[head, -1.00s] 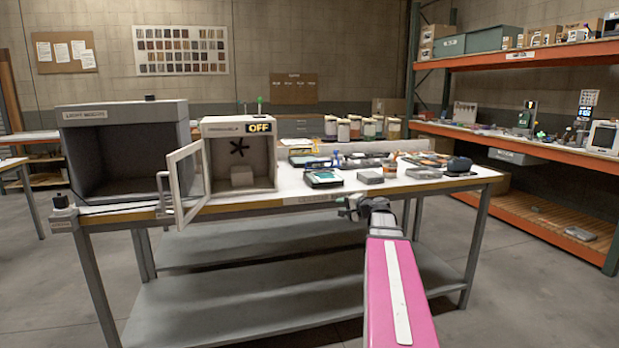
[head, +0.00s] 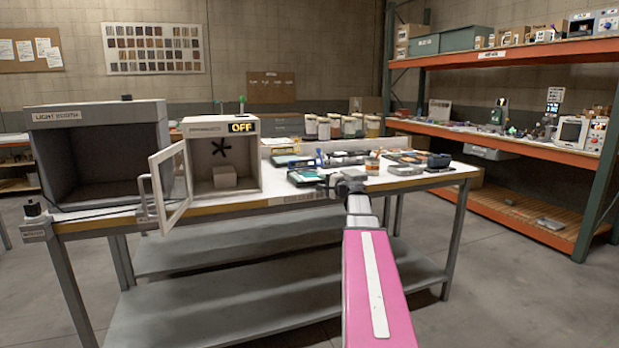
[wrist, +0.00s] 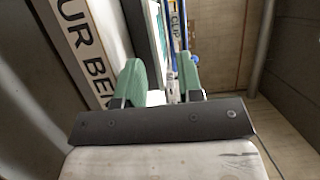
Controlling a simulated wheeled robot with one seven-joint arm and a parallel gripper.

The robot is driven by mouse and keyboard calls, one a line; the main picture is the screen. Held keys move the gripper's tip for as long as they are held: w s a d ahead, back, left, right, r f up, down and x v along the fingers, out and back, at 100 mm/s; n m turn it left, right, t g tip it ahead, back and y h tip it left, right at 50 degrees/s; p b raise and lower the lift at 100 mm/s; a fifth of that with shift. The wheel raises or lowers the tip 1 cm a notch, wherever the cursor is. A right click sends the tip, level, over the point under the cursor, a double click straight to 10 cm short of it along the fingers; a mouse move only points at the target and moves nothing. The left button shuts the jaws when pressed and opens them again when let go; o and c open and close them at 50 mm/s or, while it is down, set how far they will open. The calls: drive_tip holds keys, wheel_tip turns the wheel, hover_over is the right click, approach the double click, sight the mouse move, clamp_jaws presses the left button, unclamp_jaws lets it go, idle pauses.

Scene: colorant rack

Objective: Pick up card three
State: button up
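My gripper (head: 342,184) is at the front edge of the bench, in front of a dark flat tray-like item (head: 308,177) with a pale green top. In the wrist view my gripper (wrist: 160,72) has its two green fingers well apart, with nothing clearly held between them. Beyond the fingers lie a pale panel with a dark edge (wrist: 154,30) and a blue strip marked CLIP (wrist: 178,22). I cannot pick out card three by any label. Flat card-like items (head: 408,157) lie farther right on the bench, too small to read.
The bench (head: 240,202) carries a light booth (head: 98,114) and a small white cabinet (head: 222,128) with its door (head: 170,187) open at left. Several jars (head: 342,126) stand at the back. A tin (head: 372,166) and a dark device (head: 439,160) stand at right. Orange shelving is farther right.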

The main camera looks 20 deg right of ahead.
drive_tip(key=x, duration=0.4)
drive_tip(key=shift+d+f, duration=0.15)
drive_tip(key=shift+f, duration=0.05)
clamp_jaws()
drive_tip(key=shift+r, duration=0.15)
